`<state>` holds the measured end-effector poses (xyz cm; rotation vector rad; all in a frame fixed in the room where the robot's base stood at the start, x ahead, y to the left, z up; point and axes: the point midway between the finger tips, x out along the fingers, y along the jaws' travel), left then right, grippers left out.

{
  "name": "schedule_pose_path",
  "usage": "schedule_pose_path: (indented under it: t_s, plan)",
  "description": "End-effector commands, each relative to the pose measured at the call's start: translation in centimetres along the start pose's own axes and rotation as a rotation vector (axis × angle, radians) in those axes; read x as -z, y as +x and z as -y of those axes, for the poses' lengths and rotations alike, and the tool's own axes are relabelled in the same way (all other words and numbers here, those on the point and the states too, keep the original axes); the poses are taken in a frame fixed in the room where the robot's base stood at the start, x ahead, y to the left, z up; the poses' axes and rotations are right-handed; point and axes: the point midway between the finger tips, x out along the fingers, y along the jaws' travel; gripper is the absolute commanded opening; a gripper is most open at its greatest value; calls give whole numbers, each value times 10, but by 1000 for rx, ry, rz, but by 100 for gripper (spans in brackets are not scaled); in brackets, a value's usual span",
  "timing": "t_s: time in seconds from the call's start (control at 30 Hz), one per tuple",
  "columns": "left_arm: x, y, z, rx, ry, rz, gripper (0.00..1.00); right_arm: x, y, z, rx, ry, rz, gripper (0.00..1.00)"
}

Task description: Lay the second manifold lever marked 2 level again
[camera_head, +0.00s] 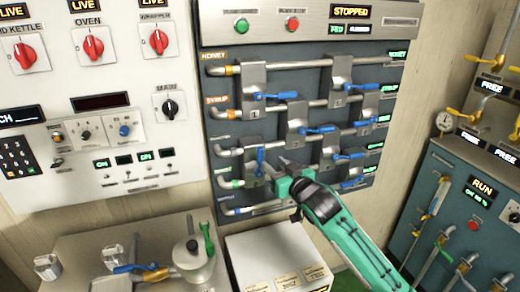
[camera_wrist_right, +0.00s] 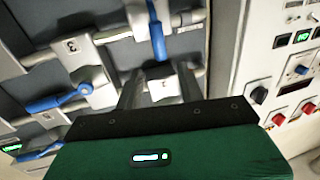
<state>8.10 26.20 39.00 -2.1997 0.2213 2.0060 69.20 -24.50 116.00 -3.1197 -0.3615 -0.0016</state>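On the grey manifold panel, one blue lever (camera_head: 260,160) stands upright at the lower left, while the other blue levers lie about level. It also shows in the right wrist view (camera_wrist_right: 157,38), running up from its bracket. Its number is too small to read in the head view. My right gripper (camera_head: 276,167) is at the panel just right of and below this lever. In the wrist view its two grey fingers are apart, with the lever's bracket (camera_wrist_right: 163,87) showing between them. Whether they touch it cannot be told. My left gripper is out of view.
Several level blue levers, such as this one (camera_head: 320,130), sit close on the right. A white control panel (camera_head: 95,165) stands left. Below are a pot (camera_head: 192,262) and a white box (camera_head: 275,250). A teal unit (camera_head: 455,195) stands right.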

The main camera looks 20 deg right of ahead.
Motion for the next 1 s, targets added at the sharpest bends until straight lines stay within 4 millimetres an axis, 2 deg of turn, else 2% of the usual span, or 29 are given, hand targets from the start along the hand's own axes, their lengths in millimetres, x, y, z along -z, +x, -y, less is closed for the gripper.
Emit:
schedule_pose_path:
  t_s: [0.1, 0.3, 0.5, 0.7, 0.97, 1.0]
  plan:
    - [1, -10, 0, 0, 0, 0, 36, 4, 24, 0, 0, 2, 0, 39]
    - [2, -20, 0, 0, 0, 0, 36, 3, 59, 0, 0, 2, 1, 39]
    - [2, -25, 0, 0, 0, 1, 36, 1, 82, 0, 0, 1, 2, 39]
    - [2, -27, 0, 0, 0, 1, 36, 0, 91, 0, 0, 0, 1, 39]
    - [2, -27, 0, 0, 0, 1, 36, 0, 92, 0, 0, 0, 1, 39]
    - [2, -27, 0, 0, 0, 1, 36, 0, 92, 0, 0, 0, 1, 31]
